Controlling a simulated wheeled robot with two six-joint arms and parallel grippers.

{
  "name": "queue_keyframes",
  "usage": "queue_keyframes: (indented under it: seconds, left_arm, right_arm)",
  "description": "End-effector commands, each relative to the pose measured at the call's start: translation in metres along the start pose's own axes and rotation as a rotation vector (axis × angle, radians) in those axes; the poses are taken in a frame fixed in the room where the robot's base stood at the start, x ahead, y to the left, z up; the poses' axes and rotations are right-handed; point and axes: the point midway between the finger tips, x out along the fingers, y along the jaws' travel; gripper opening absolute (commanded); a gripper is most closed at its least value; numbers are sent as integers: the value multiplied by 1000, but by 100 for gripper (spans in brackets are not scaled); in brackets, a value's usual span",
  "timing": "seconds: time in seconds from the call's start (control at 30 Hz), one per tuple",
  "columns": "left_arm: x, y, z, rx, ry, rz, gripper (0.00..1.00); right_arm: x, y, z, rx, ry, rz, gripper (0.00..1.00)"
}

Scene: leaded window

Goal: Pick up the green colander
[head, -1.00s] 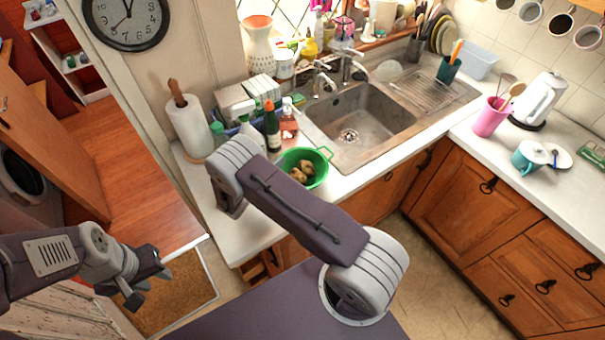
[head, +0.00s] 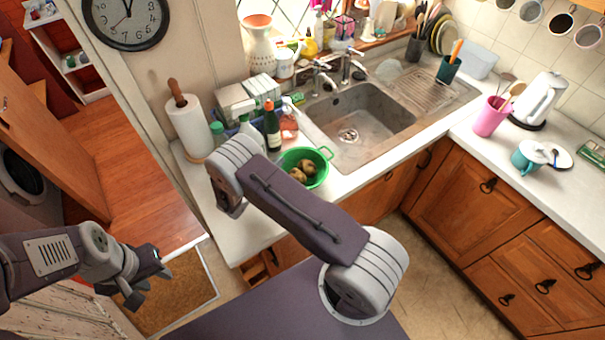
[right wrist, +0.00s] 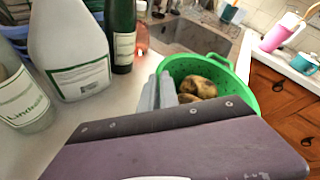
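The green colander (head: 318,174) stands on the counter in front of the sink, with brown potatoes (head: 303,170) in it. It also shows in the right wrist view (right wrist: 240,82), partly hidden by my gripper body. My right arm crosses in front of its left side in the head view and hides the right gripper there. In the right wrist view my right gripper (right wrist: 158,93) has two grey fingers close together at the colander's left rim. I cannot tell whether the rim is between them. My left gripper (head: 151,284) is open and empty above the floor mat, far from the colander.
A green bottle (head: 272,127), a white spray bottle (head: 245,125) and a paper towel roll (head: 189,125) stand left of the colander. The sink (head: 362,120) lies behind it. The counter's front edge is close. A pink cup (head: 490,117) and kettle (head: 540,100) stand right.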

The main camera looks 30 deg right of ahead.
Motion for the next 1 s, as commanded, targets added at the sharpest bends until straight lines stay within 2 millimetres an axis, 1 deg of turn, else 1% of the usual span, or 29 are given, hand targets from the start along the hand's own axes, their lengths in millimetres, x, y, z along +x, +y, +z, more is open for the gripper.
queue_keyframes:
  seconds: [0.7, 0.87, 1.0]
  left_arm:
    - [0, 0, 0, 0, 0, 0, 36]
    - [4, 0, 0, 0, 0, 0, 36]
    - [8, 0, 1, 0, 0, 0, 36]
  right_arm:
    - [0, 0, 0, 0, 0, -1, 0]
    - [-3, -3, 7, 2, -1, 0, 0]
    - [-7, -9, 18, 1, -1, 0, 0]
